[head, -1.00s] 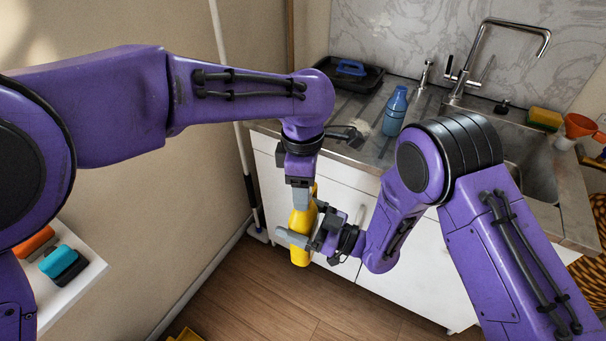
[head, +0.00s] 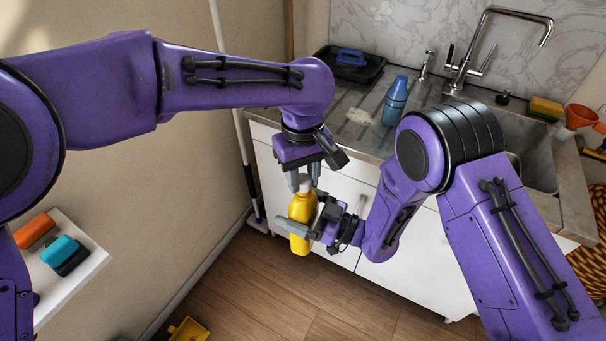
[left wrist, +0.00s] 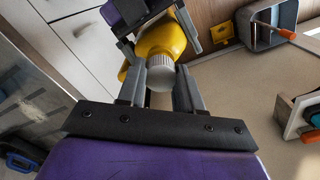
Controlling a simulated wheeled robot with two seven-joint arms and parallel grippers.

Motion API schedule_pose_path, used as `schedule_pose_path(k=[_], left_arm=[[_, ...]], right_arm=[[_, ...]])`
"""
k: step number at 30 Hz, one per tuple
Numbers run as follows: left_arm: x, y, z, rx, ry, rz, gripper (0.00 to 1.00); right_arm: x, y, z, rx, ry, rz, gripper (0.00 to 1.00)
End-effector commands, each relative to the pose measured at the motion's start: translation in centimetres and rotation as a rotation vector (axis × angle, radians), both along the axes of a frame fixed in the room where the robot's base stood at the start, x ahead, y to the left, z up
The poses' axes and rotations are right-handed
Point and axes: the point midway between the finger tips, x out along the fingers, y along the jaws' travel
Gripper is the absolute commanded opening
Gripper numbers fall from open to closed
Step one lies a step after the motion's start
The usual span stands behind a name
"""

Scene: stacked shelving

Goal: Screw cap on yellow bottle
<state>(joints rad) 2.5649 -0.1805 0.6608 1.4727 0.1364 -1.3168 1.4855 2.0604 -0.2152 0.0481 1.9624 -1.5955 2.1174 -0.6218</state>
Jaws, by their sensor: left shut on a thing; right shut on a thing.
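The yellow bottle (head: 301,209) is held roughly upright in the air in front of the white cabinet. My right gripper (head: 303,228) is shut around its body from the right; the bottle also shows in the left wrist view (left wrist: 164,37). The white ribbed cap (left wrist: 161,74) sits at the bottle's mouth, in line with it; how far it is threaded on cannot be told. My left gripper (head: 304,183) points down from above, its fingers (left wrist: 160,90) shut on the cap from both sides.
A blue bottle (head: 395,101) and a dark tray (head: 347,64) stand on the steel counter by the sink (head: 537,155). A white shelf (head: 76,280) with orange and teal brushes is at lower left. A yellow object (head: 188,330) lies on the floor.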

Motion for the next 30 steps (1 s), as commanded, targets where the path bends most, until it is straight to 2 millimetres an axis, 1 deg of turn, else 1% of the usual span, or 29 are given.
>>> schedule_pose_path(k=[3, 5, 6, 8, 9, 11, 12, 14, 15, 17, 18, 20, 21, 24, 27, 28, 30], left_arm=[[0.16, 0.05, 0.06, -0.004, -0.005, -0.395, 0.00], [0.17, 0.05, 0.03, -0.006, -0.006, -0.608, 0.00], [0.17, 0.03, 0.03, -0.007, -0.007, -0.751, 0.00], [0.20, 0.04, 0.02, -0.009, -0.008, -0.966, 0.00], [0.20, 0.04, -0.01, -0.009, -0.008, -1.110, 0.00], [0.21, 0.05, 0.01, -0.010, -0.011, -1.325, 0.00], [0.20, 0.02, -0.02, -0.012, -0.012, -1.470, 0.00], [0.21, 0.03, -0.02, -0.012, -0.013, -1.687, 0.00], [0.22, 0.03, -0.02, -0.013, -0.014, -1.833, 0.00], [0.21, 0.03, -0.05, -0.013, -0.015, -2.051, 0.00], [0.21, -0.01, -0.05, -0.015, -0.017, -2.197, 0.00], [0.20, 0.01, -0.07, -0.015, -0.016, -2.414, 0.00], [0.22, 0.02, -0.08, -0.015, -0.018, -2.554, 0.00], [0.20, 0.02, -0.09, -0.016, -0.018, -2.861, 0.00], [0.21, 0.01, -0.09, -0.015, -0.019, -3.079, 0.00], [0.21, 0.03, -0.07, -0.014, -0.018, -3.106, 0.00], [0.22, 0.02, -0.05, -0.012, -0.016, -3.097, 0.00]], right_arm=[[-0.07, 0.06, 0.02, -0.001, -0.001, 0.003, 0.08], [-0.08, 0.07, 0.02, -0.001, -0.001, 0.003, 0.08], [-0.09, 0.08, 0.01, -0.001, -0.001, 0.003, 0.08], [-0.09, 0.08, 0.01, -0.001, -0.001, 0.004, 0.08], [-0.09, 0.08, 0.01, -0.001, -0.001, 0.004, 0.08], [-0.10, 0.09, 0.00, -0.002, -0.001, 0.004, 0.08], [-0.11, 0.09, 0.00, -0.002, -0.001, 0.004, 0.08], [-0.12, 0.09, 0.00, -0.002, -0.001, 0.005, 0.08], [-0.13, 0.10, -0.01, -0.002, -0.001, 0.005, 0.08], [-0.14, 0.11, -0.01, -0.002, -0.001, 0.005, 0.08], [-0.15, 0.11, -0.01, -0.002, -0.001, 0.005, 0.08], [-0.15, 0.12, -0.01, -0.002, -0.002, 0.006, 0.08], [-0.15, 0.12, -0.01, -0.002, -0.002, 0.006, 0.08], [-0.17, 0.13, -0.01, -0.002, -0.002, 0.006, 0.08], [-0.18, 0.14, -0.02, -0.003, -0.001, 0.006, 0.08], [-0.18, 0.14, -0.02, -0.003, -0.002, 0.006, 0.08], [-0.18, 0.14, -0.02, -0.003, -0.001, 0.007, 0.08]])
